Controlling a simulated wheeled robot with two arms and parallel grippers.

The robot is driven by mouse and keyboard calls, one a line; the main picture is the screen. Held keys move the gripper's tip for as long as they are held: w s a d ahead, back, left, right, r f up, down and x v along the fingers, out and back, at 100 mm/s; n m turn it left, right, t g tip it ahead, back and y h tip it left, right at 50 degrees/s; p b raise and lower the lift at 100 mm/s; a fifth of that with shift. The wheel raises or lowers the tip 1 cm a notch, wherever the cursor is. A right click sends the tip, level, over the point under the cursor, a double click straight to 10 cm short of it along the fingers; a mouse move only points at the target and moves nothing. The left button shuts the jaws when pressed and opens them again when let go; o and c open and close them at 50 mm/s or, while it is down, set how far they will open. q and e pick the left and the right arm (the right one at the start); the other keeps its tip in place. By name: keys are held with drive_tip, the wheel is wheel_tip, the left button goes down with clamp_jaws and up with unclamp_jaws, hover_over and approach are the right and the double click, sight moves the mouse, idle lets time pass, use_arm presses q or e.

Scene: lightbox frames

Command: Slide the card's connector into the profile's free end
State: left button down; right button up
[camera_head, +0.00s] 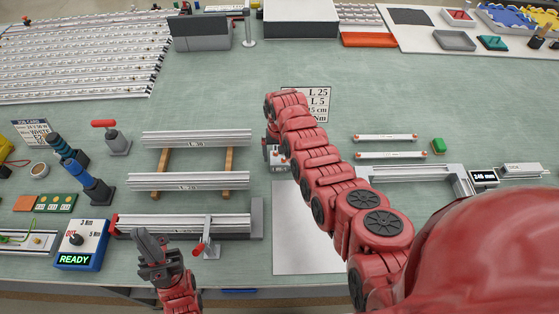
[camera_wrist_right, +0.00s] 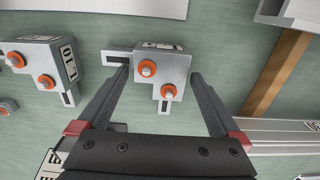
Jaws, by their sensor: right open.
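A grey metal connector (camera_wrist_right: 172,70) with two orange-ringed screws and flat tongues sits between the fingers of my open right gripper (camera_wrist_right: 160,78) in the right wrist view. Its label is upside down and I cannot read it surely. A connector marked like L 10 (camera_wrist_right: 38,62) lies to its left. In the head view my right arm largely hides the connectors (camera_head: 278,158). The printed card (camera_head: 313,103) shows L 25 and L 5 lines, partly covered. A profile (camera_head: 185,227) lies in a front fixture with a red-handled clamp. My left gripper (camera_head: 152,245) is beside the profile; its opening is unclear.
Two profiles (camera_head: 190,181) lie on wooden strips behind the fixture. A white sheet (camera_head: 300,240) lies at front centre.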

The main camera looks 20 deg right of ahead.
drive_tip(key=c, duration=1.3)
drive_tip(key=shift+w+r, duration=0.1)
drive_tip(key=shift+r, duration=0.05)
